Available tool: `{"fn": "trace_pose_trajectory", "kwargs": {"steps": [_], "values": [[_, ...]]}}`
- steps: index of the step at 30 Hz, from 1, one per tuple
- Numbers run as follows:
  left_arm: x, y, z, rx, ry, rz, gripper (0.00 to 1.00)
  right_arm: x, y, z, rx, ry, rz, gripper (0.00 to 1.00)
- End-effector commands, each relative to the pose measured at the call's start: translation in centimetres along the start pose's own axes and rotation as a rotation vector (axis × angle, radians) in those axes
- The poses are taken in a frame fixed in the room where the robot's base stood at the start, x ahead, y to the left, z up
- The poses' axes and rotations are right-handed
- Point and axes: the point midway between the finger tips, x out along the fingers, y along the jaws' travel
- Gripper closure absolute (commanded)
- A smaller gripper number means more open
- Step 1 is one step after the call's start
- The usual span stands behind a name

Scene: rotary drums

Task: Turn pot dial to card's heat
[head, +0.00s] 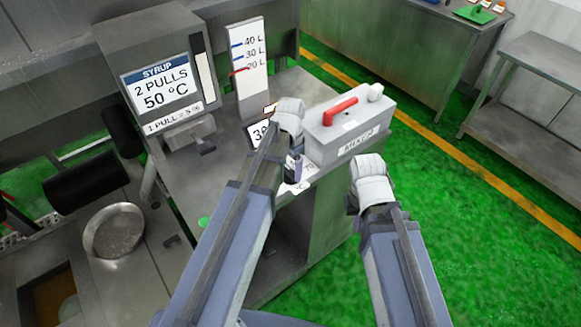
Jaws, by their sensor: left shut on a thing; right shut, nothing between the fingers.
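The card (158,88) on the steel housing at left reads "SYRUP, 2 PULLS, 50 °C". A small white display (258,135), partly behind my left wrist, shows a number beginning with 3. A white plate with dark marks (300,184) lies on the counter below it, seemingly the dial's scale; the dial itself is mostly hidden. My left gripper (294,164) points down at this plate, shut on what seems to be the dial knob. My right gripper (369,184) is right of the counter, apart from it; its fingers are hidden behind my wrist.
A grey box marked "MIXER" (358,143) with a red handle (340,111) stands right of the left gripper. A level board (250,85) marked 20 to 40 L stands behind. A round metal pan (114,230) is at left. Green floor (470,215) is free at right.

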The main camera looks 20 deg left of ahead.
Motion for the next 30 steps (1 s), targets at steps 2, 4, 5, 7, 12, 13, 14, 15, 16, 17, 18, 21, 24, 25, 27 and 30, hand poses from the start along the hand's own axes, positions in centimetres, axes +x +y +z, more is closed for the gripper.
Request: {"fn": "trace_pose_trajectory", "kwargs": {"steps": [2,4,5,7,12,13,14,15,16,17,18,21,24,25,27,30], "values": [[0.01,0.02,0.02,0.011,-0.001,0.000,0.78,0.01,0.00,0.00,0.000,0.000,0.000,1.00],[0.01,0.02,0.02,0.017,-0.001,0.000,0.78,0.01,0.00,0.00,0.000,0.000,0.000,1.00],[0.01,0.02,0.01,0.019,-0.001,0.000,0.78,0.01,0.00,0.00,0.000,0.000,0.000,1.00],[0.01,0.02,0.01,0.021,-0.001,0.000,0.78,0.01,0.00,0.00,0.000,0.000,0.000,1.00],[0.01,0.02,0.02,0.021,-0.001,0.000,0.78,0.01,0.00,0.00,0.000,0.000,0.000,1.00],[0.01,0.02,0.02,0.021,-0.001,0.000,0.78,0.01,0.00,0.00,0.000,0.000,0.000,1.00],[0.01,0.02,0.02,0.021,-0.001,0.000,0.78,0.01,0.00,0.00,0.000,0.000,0.000,1.00],[0.01,0.02,0.02,0.021,-0.001,0.000,0.78,0.01,0.00,0.00,0.000,0.000,0.000,1.00],[0.01,0.02,0.02,0.021,-0.001,0.000,0.78,0.01,0.00,0.00,0.000,0.000,0.000,1.00],[0.01,0.02,0.02,0.021,-0.001,0.000,0.20,0.01,0.00,0.00,0.000,0.000,0.000,1.00],[0.01,0.02,0.02,0.021,-0.001,0.000,0.16,0.01,0.00,0.00,0.000,0.000,0.000,1.00],[0.01,0.01,0.01,0.020,-0.001,0.000,0.05,0.01,0.00,0.00,0.000,0.000,0.000,1.00],[0.01,0.01,0.01,0.020,0.000,0.000,0.00,0.01,0.00,0.00,0.000,0.000,0.000,1.00],[0.01,0.01,0.01,0.020,0.000,0.000,0.00,0.01,0.00,0.00,0.000,0.000,0.000,1.00],[0.00,0.01,0.00,0.020,0.000,0.000,0.00,0.00,0.00,0.00,0.000,0.000,0.000,1.00],[-0.04,0.01,0.00,0.020,0.000,0.000,0.00,-0.04,0.00,0.00,0.000,0.000,0.000,1.00]]}}
